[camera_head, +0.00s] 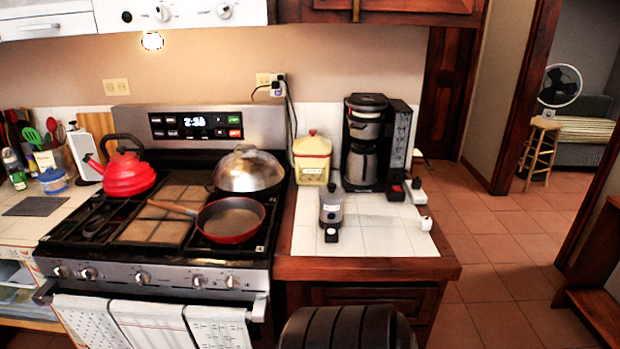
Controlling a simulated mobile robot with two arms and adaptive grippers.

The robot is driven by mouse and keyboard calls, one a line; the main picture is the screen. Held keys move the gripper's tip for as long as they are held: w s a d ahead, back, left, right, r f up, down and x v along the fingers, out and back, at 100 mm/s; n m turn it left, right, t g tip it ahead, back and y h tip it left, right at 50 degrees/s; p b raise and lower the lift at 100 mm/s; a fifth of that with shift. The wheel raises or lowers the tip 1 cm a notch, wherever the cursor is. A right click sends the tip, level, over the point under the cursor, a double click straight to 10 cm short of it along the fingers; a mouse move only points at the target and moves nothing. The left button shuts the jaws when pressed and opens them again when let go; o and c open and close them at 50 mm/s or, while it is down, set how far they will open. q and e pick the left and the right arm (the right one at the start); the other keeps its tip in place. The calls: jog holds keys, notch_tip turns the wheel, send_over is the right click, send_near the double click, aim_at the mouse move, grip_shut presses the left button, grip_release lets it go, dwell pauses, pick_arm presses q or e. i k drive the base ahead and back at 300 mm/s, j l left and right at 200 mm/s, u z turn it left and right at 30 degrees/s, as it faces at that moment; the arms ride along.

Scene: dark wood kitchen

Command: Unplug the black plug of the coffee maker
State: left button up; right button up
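The coffee maker (364,150), black and silver with a steel carafe, stands at the back of the white-tiled counter right of the stove. A small white power strip (419,198) lies on the counter to its right. A small black plug-like piece (417,184) is at the strip's far end; it looks seated in it, but is too small to be sure. A black block with a red top (396,192) sits just left of the strip. A white plug-like piece (426,223) lies near the counter's right edge. Neither of my grippers is in view.
A wall outlet (264,79) has dark plugs and cords beside it. A yellow canister (312,160) and a small grey-black appliance (331,205) stand on the counter. The stove holds a red kettle (128,174) and a red pan (231,219). Tiled floor (500,265) is open at right.

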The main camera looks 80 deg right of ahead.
aim_at(417, 182)
jog(key=k+l+u, duration=0.1)
jog(key=u, duration=0.2)
jog(key=k+l, duration=0.35)
jog(key=l, duration=0.25)
jog(key=k+l, duration=0.35)
jog(key=l, duration=0.3)
jog(key=k+l, duration=0.35)
jog(key=l, duration=0.25)
jog(key=k+l, duration=0.4)
jog(key=l, duration=0.25)
jog(key=k+l, duration=0.35)
jog(key=l, duration=0.25)
jog(key=k+l, duration=0.35)
jog(key=l, duration=0.25)
jog(key=k+l, duration=0.35)
jog(key=l, duration=0.3)
jog(key=k+l, duration=0.35)
jog(key=l, duration=0.25)
